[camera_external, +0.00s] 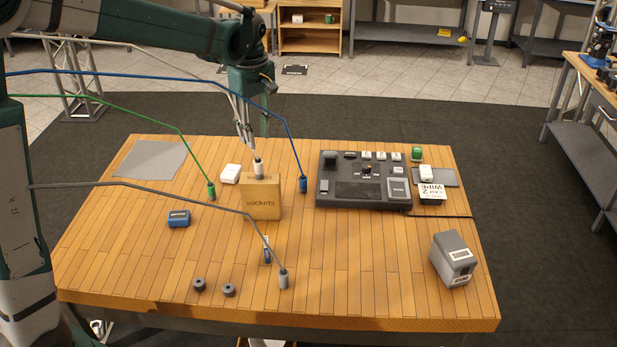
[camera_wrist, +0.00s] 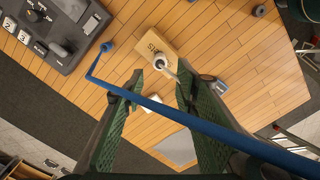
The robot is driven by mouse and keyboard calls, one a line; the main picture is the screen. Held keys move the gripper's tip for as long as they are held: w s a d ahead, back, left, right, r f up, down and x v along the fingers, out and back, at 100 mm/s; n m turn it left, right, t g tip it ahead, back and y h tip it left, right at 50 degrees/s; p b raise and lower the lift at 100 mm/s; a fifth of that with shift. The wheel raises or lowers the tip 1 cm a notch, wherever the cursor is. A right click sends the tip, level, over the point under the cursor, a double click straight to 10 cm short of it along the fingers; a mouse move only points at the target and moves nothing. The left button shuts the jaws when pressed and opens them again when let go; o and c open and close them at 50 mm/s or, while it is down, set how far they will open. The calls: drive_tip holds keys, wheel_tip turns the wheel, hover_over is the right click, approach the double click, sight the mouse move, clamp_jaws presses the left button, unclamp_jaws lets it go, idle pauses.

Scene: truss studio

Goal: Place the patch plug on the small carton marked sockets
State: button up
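The small carton marked sockets (camera_external: 261,200) stands near the middle of the wooden table; its marked face also shows in the wrist view (camera_wrist: 152,45). A pale patch plug (camera_external: 258,168) with a white cable is at the carton's top edge, roughly upright; it seems to stand on the top. In the wrist view the plug (camera_wrist: 160,62) lies between my fingertips, with a gap on each side. My gripper (camera_external: 250,155) is just above the carton, pointing down, and its fingers (camera_wrist: 159,72) are apart. Exact contact of plug and carton is hard to tell.
Blue (camera_external: 303,185), green (camera_external: 211,191) and grey (camera_external: 283,279) cable plugs stand around the carton, their cables crossing above the table. A black mixer panel (camera_external: 365,196) is at right. A white box (camera_external: 230,174) and a blue box (camera_external: 179,219) are at left.

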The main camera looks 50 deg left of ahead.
idle(0.3)
drive_tip(key=s+d+r+m+t, duration=0.2)
drive_tip(key=s+d+r+m, duration=0.2)
drive_tip(key=s+d, duration=0.35)
drive_tip(key=s+d+r+m+t, duration=0.1)
drive_tip(key=s+d+r+m, duration=0.2)
drive_tip(key=s+d+m, duration=0.4)
drive_tip(key=s+d+f+m+t, duration=0.4)
drive_tip(key=s+d+m, duration=0.3)
drive_tip(key=s+d, duration=0.5)
drive_tip(key=shift+s+d, duration=0.15)
drive_tip(key=shift+s, duration=1.1)
